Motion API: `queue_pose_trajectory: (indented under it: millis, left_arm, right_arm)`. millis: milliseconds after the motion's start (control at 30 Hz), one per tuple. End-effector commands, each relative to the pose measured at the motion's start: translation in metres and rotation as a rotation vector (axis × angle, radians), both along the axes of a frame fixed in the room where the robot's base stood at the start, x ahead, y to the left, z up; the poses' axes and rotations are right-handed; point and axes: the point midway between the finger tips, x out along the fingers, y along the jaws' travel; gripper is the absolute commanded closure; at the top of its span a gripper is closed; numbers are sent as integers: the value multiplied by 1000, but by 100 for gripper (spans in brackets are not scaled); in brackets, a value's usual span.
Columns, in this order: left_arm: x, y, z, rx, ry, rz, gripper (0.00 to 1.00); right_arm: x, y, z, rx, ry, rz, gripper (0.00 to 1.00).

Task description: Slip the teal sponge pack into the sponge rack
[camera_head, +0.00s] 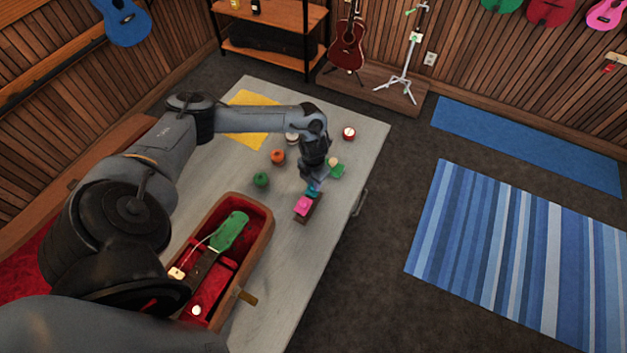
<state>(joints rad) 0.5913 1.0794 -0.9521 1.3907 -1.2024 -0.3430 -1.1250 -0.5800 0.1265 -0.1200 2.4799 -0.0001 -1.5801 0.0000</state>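The teal sponge pack (313,190) shows as a small patch right at the fingertips of my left gripper (313,183), mostly hidden by it. The small brown sponge rack (310,213) stands on the table near its right edge, with a pink pack (302,205) at its near end. The teal pack is at the rack's far end. I cannot tell if it is inside the rack or just above it, nor whether the fingers are closed on it. My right gripper is out of view.
The grey table (290,285) also holds a green item (337,171) beside the gripper, an orange object (278,157), a green ball (261,179) and a red round tin (349,133). An open red-lined case (268,232) with a green ukulele (230,231) lies nearer.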

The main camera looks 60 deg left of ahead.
Motion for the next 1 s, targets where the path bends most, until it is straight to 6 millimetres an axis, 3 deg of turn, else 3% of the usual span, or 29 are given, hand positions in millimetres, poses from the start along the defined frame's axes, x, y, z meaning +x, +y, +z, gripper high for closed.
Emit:
queue_pose_trajectory:
  millis: [33,133,533,1000]
  left_arm:
    - [0,0,0,0,0,0,64]
    - [0,0,0,0,0,0,50]
    - [1,0,6,-1,-1,-1,50]
    - [1,0,78,0,-3,-1,50]
  right_arm:
    - [0,0,0,0,0,0,57]
    - [0,0,0,2,0,-2,57]
    - [0,2,0,10,-1,-6,57]
    - [0,2,-1,8,0,-6,57]
